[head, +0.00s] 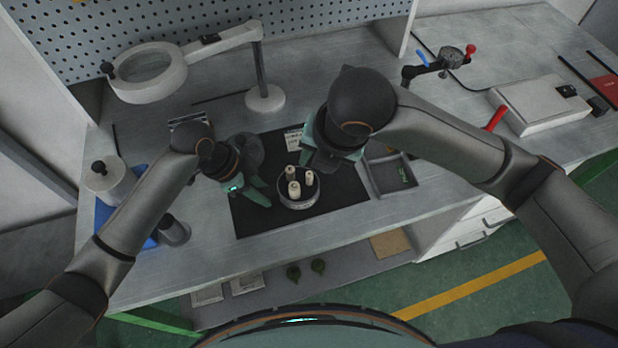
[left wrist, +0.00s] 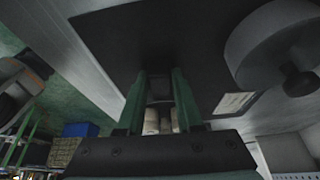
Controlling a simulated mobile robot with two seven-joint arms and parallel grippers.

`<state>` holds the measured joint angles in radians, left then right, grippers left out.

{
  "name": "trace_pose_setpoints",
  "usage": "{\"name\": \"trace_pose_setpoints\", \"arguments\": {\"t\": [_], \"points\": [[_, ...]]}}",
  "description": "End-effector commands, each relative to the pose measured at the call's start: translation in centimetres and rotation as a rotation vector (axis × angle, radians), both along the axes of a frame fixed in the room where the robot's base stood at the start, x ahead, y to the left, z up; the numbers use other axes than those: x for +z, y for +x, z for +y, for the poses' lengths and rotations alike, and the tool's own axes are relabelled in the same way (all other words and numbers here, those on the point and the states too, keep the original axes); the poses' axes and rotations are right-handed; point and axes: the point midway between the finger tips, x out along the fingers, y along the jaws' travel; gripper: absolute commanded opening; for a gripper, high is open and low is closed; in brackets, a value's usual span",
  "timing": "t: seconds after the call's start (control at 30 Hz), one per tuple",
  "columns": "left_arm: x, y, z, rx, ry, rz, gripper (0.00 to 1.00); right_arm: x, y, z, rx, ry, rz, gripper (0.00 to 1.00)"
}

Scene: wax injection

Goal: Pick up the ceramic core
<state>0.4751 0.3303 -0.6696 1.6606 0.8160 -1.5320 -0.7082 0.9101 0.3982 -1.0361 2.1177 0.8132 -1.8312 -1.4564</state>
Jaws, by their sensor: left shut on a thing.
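Three cream ceramic cores stand in a round grey dish (head: 299,201) on the black mat; one core (head: 294,189) is at the front. My left gripper (head: 264,191) is just left of the dish, its green fingers pointing towards it. In the left wrist view its fingers (left wrist: 160,98) are shut on a pale, partly dark-shaded piece (left wrist: 152,122) that looks like a ceramic core. The head view hides this held piece. My right gripper (head: 318,158) is above and behind the dish; its fingertips are hidden, so its opening cannot be told.
A magnifier lamp (head: 147,72) stands at the back left, its round base (head: 265,98) behind the mat. A grey tray (head: 390,177) lies right of the black mat (head: 262,222). A cylinder (head: 108,180) stands at the left. A white box (head: 540,104) lies far right.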

Motion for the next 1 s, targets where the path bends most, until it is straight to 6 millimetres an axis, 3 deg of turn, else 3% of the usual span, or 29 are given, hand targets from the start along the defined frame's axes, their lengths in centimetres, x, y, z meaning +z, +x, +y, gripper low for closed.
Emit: {"name": "trace_pose_setpoints", "arguments": {"t": [0.1, 0.33, 0.47, 0.7, 1.0], "points": [[0.1, 0.1, 0.0, 0.001, 0.000, -0.002, 0.00, 0.5, -0.1, 0.0, 0.207, -0.123, -0.059, 0.34], [0.1, 0.1, 0.0, 0.001, 0.000, -0.002, 0.00, 0.7, -0.1, -0.2, 0.423, -0.260, -0.107, 0.34], [0.1, 0.1, 0.0, 0.001, 0.000, -0.002, 0.00, -0.4, 0.3, -0.2, 0.449, -0.279, -0.108, 0.34], [0.1, 0.1, 0.0, 0.001, 0.000, -0.002, 0.00, -4.3, 1.8, 0.1, 0.449, -0.279, -0.108, 0.34], [0.1, 0.1, 0.0, 0.001, 0.000, -0.002, 0.00, -6.7, 2.8, 0.3, 0.449, -0.276, -0.108, 0.34]]}}
